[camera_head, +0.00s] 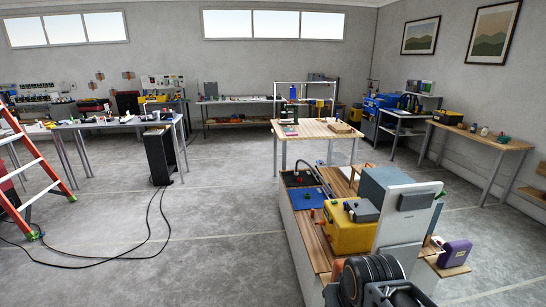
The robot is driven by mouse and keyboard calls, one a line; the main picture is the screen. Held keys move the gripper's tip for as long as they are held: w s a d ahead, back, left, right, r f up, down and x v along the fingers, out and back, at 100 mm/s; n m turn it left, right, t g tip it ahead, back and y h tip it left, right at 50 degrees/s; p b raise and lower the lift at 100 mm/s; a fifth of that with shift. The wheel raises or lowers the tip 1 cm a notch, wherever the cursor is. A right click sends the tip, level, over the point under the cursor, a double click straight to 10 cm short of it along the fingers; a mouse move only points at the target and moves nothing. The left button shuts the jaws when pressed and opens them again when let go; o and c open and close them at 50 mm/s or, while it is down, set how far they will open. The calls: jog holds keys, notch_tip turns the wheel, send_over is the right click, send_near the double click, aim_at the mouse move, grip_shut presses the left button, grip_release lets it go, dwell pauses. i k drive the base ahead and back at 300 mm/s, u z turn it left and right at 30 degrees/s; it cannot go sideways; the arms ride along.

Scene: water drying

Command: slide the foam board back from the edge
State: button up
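I cannot pick out the foam board for certain. A wooden-topped table (283,135) stands in the middle distance; a flat tan piece (340,128) lies near its right side, too small to identify. A flat blue piece (306,199) lies on the long bench (292,222) in the right foreground, but I cannot tell what it is made of. My gripper is not recognisable in this view.
A yellow machine (350,234) and an upright grey-white panel (402,235) crowd the near bench. Black ringed objects (368,277) fill the bottom right. An orange ladder (35,165) stands left, with black cables (125,257) on the floor. Open floor (225,205) lies between.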

aim_at(346, 172)
jog(key=u, duration=0.75)
jog(key=i, duration=3.55)
jog(key=z, duration=1.7)
jog(key=i, duration=0.85)
jog(key=z, duration=4.45)
jog(key=i, duration=2.25)
